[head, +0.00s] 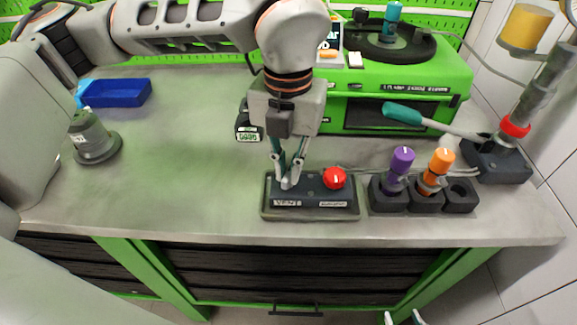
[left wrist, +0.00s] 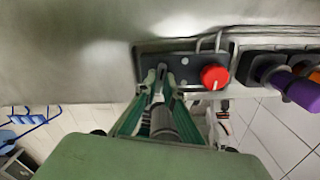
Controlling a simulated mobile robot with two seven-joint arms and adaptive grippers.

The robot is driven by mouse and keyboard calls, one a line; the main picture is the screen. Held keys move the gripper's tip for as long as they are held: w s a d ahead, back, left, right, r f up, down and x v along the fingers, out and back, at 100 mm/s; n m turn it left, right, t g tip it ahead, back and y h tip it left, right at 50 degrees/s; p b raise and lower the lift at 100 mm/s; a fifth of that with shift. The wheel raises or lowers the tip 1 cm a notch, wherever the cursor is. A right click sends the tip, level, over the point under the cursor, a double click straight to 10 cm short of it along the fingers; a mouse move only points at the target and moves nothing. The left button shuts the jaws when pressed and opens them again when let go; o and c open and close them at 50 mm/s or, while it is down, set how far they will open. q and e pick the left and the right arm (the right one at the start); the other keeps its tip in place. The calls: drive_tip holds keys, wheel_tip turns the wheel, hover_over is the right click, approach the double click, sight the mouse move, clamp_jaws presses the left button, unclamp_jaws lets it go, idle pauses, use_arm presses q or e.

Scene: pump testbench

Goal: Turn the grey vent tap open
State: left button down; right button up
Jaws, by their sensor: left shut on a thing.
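The dark valve block (head: 311,203) sits on the bench near its front edge, with a VENT label on its left part and a red knob (head: 334,178) on its right part. My left gripper (head: 288,182) points down at the vent side and is shut on the grey vent tap, which its fingers mostly hide. In the left wrist view the fingertips (left wrist: 161,75) close around the small grey tap, left of the red knob (left wrist: 214,76). The tap's exact angle is hard to tell. My right gripper (head: 403,318) shows only its fingertips at the bottom edge, apart and empty.
Right of the block stand black holders with a purple-topped (head: 401,160) and an orange-topped (head: 440,160) piece. A green pump testbench (head: 420,75) stands behind. A blue tray (head: 118,93) and a grey cone-shaped piece (head: 92,138) are at left. The bench between them is clear.

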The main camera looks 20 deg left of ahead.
sight(288, 172)
use_arm(q)
drive_tip(key=shift+n, duration=1.3)
drive_tip(key=shift+r+n, duration=0.1)
drive_tip(key=shift+n, duration=0.2)
drive_tip(key=c, duration=2.1)
unclamp_jaws()
drive_tip(key=shift+c, duration=0.2)
wheel_tip(288, 172, up, 12)
